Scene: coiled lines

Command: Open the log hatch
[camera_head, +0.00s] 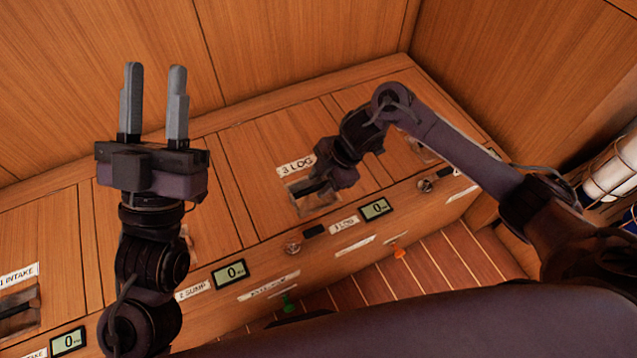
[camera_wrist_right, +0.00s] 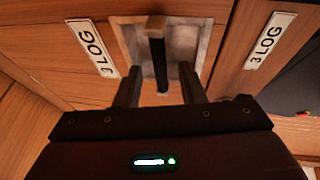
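The log hatch (camera_head: 275,140) is a wooden panel in the bench top, marked by a "3 LOG" label (camera_head: 297,165). It looks closed, lying flush with the top. Its pale recessed plate (camera_head: 318,208) is partly hidden by my right gripper (camera_head: 308,187). In the right wrist view, a dark bar handle (camera_wrist_right: 157,50) crosses the recess (camera_wrist_right: 185,42). My right gripper (camera_wrist_right: 159,88) is open there, with one finger on each side of the handle's line and gaps visible. Whether the fingertips are level with the bar is unclear. My left gripper (camera_head: 153,100) is open, empty and raised, pointing up.
The intake hatch handle (camera_head: 18,310) is at the far left. Small displays (camera_head: 230,272) and labels line the bench front, with a clear knob (camera_head: 292,246) below the log hatch. Wooden walls (camera_head: 300,40) rise behind. White cylinders (camera_head: 610,178) stand at the right edge.

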